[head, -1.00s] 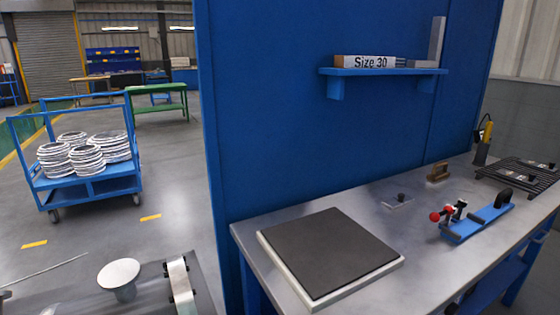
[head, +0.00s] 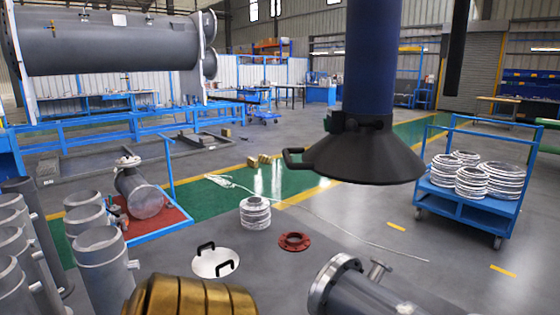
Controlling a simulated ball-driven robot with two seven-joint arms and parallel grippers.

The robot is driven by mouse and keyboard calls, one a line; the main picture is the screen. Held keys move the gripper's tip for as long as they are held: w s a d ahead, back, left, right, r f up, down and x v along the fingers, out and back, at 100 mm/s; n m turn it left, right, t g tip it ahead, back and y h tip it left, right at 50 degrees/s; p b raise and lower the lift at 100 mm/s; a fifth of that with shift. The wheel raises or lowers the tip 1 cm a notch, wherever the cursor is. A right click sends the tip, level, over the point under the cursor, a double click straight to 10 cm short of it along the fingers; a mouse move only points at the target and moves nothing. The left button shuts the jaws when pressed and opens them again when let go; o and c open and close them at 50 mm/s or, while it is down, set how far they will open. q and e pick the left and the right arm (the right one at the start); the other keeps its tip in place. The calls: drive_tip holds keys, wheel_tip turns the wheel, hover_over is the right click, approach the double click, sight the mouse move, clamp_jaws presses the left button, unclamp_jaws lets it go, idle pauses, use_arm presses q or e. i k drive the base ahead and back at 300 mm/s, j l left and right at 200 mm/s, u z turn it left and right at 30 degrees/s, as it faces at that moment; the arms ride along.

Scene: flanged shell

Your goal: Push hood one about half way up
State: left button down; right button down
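A dark conical hood (head: 365,157) hangs at the upper right of centre in the head view, on a thick blue vertical duct (head: 369,60). A dark loop handle (head: 293,158) sticks out from the hood's left side. The hood's wide mouth faces down, and nothing is seen touching it. I cannot read a number on it. Neither of my grippers is in the picture.
A flanged grey shell (head: 365,290) lies at the bottom right. Grey pipes (head: 100,265) stand at the left. A white disc with two black handles (head: 215,263), a red flange (head: 294,241) and stacked rings (head: 255,213) are on the grey surface. A blue cart (head: 470,203) stands right.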

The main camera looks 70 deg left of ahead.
sight(362, 156)
drive_tip(key=u, duration=2.2)
